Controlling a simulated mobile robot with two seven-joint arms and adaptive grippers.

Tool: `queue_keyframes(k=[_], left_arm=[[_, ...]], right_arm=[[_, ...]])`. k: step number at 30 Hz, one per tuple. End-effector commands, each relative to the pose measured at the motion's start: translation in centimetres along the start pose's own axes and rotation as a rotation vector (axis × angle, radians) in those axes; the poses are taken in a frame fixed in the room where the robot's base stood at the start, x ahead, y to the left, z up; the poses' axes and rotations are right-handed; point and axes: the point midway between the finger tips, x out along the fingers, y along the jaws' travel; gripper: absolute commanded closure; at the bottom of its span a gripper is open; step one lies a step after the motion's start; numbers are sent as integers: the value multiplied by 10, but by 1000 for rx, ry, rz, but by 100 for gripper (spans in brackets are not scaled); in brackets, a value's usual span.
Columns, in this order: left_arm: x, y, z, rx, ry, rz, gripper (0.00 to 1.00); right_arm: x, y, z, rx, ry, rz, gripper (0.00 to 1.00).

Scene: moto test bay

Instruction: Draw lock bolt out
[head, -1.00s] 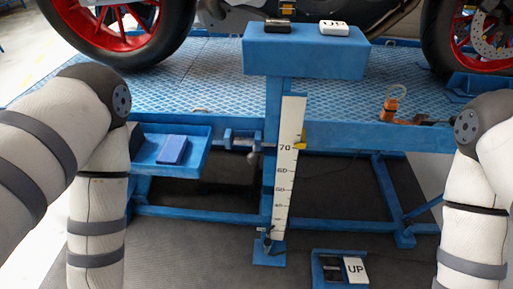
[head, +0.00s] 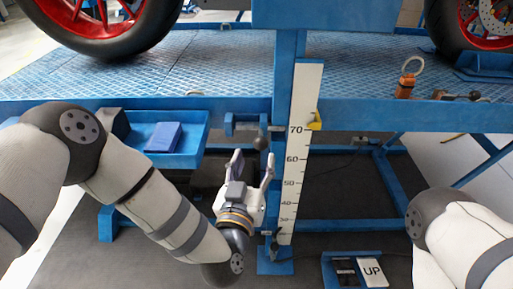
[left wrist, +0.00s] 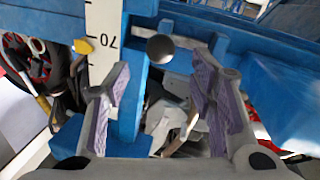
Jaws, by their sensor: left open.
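The lock bolt shows as a dark round knob (head: 261,143) beside the blue post, under the lift platform's front edge. In the left wrist view the knob (left wrist: 160,48) lies ahead between the fingertips, with a grey rod behind it. My left gripper (head: 253,162) is open and empty, fingers pointing up toward the knob. The left wrist view shows both purple-padded fingers (left wrist: 160,78) apart, one on each side of the knob's line, with no visible contact. The bolt's inner end is hidden in its blue bracket (head: 238,124). My right gripper is out of view.
A white height scale (head: 300,150) with a yellow pointer (head: 317,121) stands just right of the knob. A blue tray (head: 192,146) holding a blue block is at left. An UP pedal (head: 371,272) sits low at right. A motorcycle stands on the platform (head: 180,75).

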Motion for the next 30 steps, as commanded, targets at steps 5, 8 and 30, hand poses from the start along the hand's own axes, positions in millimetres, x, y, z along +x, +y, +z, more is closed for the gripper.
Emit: queue_keyframes(k=[5,8,30], left_arm=[[44,-1,3,0,-2,-2,50],[61,-1,3,0,-4,-1,50],[75,-1,2,0,-7,0,100]], right_arm=[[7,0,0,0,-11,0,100],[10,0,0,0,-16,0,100],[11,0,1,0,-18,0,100]])
